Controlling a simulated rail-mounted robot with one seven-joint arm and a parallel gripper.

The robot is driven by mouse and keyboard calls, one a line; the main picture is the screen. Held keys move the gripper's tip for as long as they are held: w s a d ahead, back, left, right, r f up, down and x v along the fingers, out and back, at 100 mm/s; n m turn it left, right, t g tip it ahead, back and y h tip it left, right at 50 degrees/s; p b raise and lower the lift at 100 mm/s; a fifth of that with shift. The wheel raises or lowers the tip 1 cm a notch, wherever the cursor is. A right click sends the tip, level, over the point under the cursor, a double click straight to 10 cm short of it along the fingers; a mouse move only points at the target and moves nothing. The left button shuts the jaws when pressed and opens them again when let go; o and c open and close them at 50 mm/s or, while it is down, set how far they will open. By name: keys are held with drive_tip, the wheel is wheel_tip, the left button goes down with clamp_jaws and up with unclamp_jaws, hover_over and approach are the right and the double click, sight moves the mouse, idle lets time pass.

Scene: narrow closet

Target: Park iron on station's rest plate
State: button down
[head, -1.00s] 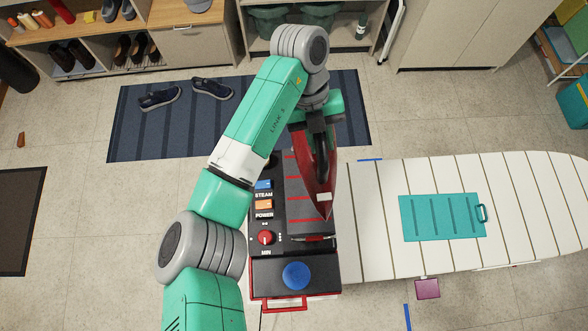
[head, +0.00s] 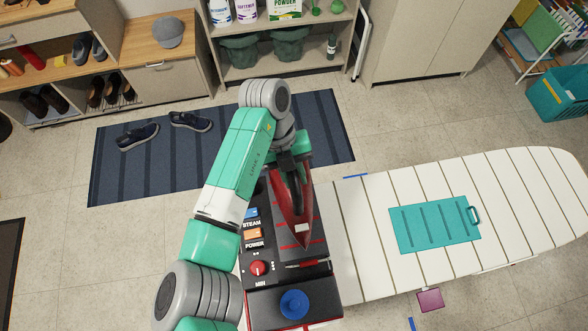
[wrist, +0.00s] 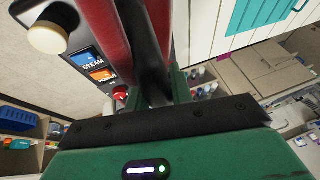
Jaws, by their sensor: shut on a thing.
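The red iron (head: 298,215) with a dark handle is at the steam station (head: 257,290), over the dark rest plate (head: 314,239) with red stripes on the station's right side. Its tip points toward the front of the station. From above I cannot tell whether its sole touches the plate. My gripper (head: 293,165) is shut on the iron's handle at the rear end. In the wrist view the iron (wrist: 105,35) shows red sides close to my gripper, beside the station's blue and orange buttons. The fingertips are largely hidden.
The white striped ironing board (head: 369,230) extends right from the station, with a teal mat (head: 435,224) on it. A blue rug (head: 100,170) with shoes and shelves lie beyond.

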drive_tip(key=shift+f, duration=1.2)
drive_tip(key=c, duration=1.2)
unclamp_jaws()
drive_tip(key=shift+c, duration=0.2)
drive_tip(key=v, duration=1.2)
